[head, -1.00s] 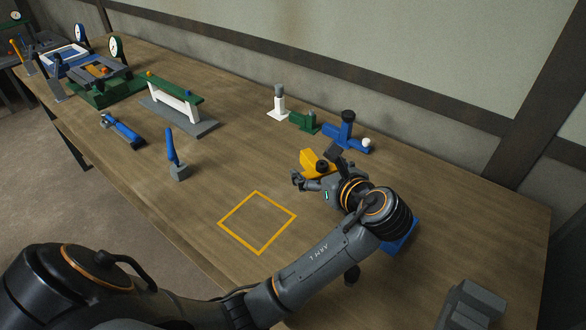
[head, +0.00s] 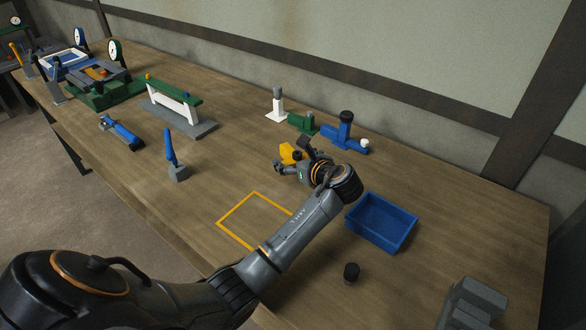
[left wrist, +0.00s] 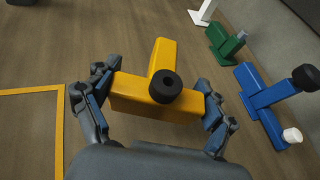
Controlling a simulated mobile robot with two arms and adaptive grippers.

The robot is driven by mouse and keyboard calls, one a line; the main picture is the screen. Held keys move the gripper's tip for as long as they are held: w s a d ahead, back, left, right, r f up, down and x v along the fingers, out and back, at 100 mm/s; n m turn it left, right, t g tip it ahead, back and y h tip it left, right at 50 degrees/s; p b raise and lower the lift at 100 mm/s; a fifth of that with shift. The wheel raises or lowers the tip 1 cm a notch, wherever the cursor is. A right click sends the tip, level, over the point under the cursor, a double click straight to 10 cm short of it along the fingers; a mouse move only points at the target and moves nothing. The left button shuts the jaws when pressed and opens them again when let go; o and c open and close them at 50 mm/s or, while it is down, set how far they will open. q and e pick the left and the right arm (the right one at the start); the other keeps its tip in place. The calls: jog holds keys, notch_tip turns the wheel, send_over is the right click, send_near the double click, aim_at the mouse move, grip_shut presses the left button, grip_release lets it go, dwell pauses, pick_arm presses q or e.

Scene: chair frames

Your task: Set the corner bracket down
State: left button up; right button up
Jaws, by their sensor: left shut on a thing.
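The yellow corner bracket (left wrist: 155,92) with a black knob is between the two fingers of my left gripper (left wrist: 152,100) in the left wrist view, and the fingers are shut on it. In the head view the bracket (head: 290,153) shows just beyond my left gripper (head: 283,165), partly hidden by it. Whether the bracket touches the table I cannot tell. A yellow square outline (head: 235,208) is marked on the table, to the left of and nearer than the gripper; my forearm covers its right part. My right gripper is not in view.
A blue tray (head: 382,240) stands right of my arm, with a black knob (head: 351,271) near it. Blue (head: 345,135), green (head: 302,123) and white (head: 277,112) parts stand toward the wall. A blue-handled tool (head: 170,150) and a green-topped stand (head: 175,95) are further left.

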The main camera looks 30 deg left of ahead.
pick_arm(q)
jog(key=shift+w+a+f, duration=0.15)
jog(key=shift+a+f, duration=0.1)
jog(key=shift+f, duration=0.05)
notch_tip(320, 180, down, 3)
jog(key=shift+r, duration=0.15)
jog(key=shift+f, duration=0.2)
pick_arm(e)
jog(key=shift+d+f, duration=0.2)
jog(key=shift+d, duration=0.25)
pick_arm(q)
jog(key=shift+f, duration=0.1)
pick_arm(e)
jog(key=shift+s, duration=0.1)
pick_arm(q)
jog(key=o, duration=1.2)
